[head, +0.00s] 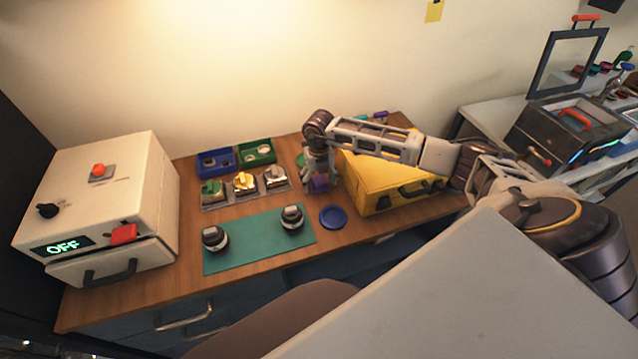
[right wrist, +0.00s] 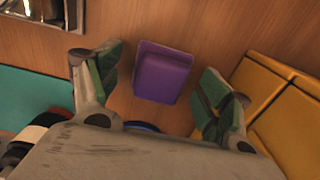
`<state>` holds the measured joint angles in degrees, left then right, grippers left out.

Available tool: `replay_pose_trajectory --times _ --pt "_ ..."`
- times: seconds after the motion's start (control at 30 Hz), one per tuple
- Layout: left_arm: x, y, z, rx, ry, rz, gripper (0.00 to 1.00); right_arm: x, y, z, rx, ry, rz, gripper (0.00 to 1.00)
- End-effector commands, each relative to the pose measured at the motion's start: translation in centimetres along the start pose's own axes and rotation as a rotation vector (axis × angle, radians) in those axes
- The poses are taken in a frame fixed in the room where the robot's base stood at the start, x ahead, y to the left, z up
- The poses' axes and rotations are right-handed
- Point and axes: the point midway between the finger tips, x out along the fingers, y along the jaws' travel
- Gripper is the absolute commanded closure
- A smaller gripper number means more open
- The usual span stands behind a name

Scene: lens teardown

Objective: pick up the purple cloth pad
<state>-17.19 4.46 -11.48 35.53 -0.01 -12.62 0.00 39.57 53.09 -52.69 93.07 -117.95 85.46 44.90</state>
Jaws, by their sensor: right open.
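The purple cloth pad (right wrist: 162,73) lies on the wooden table and shows in the right wrist view between my right gripper's two spread fingers. In the head view the purple pad (head: 319,184) shows just below the right gripper. My right gripper (head: 318,172) points down over the pad from above. In the right wrist view its green-padded fingers (right wrist: 155,92) stand apart with nothing between them but the pad lying beyond. I cannot tell how high the fingertips are above the table. My left gripper is not in view.
A yellow case (head: 372,190) stands close on the right of the pad. A blue round dish (head: 333,217) lies in front, beside a teal mat (head: 255,247) with two lens parts. Metal trays (head: 245,184) stand to the left. Blue (head: 217,160) and green (head: 257,152) bins stand behind them.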

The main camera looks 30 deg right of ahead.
Motion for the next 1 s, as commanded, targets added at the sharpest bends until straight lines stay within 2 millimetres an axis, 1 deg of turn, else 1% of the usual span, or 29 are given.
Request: replay_pose_trajectory --times 0.37,0.4,0.73,0.77,1.0 --pt "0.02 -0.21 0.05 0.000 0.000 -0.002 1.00 0.02 -0.02 0.01 0.000 0.000 0.000 0.21" --pt "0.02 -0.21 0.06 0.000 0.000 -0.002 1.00 0.02 -0.03 0.01 0.000 0.000 0.000 0.23" --pt "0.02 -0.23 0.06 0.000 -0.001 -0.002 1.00 0.01 -0.03 0.02 0.000 0.000 0.000 0.65" --pt "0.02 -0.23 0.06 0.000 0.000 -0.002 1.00 0.01 -0.03 0.02 0.000 0.000 0.000 0.67" --pt "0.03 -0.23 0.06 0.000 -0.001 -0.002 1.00 -0.03 -0.03 0.02 0.000 -0.001 0.000 0.67"
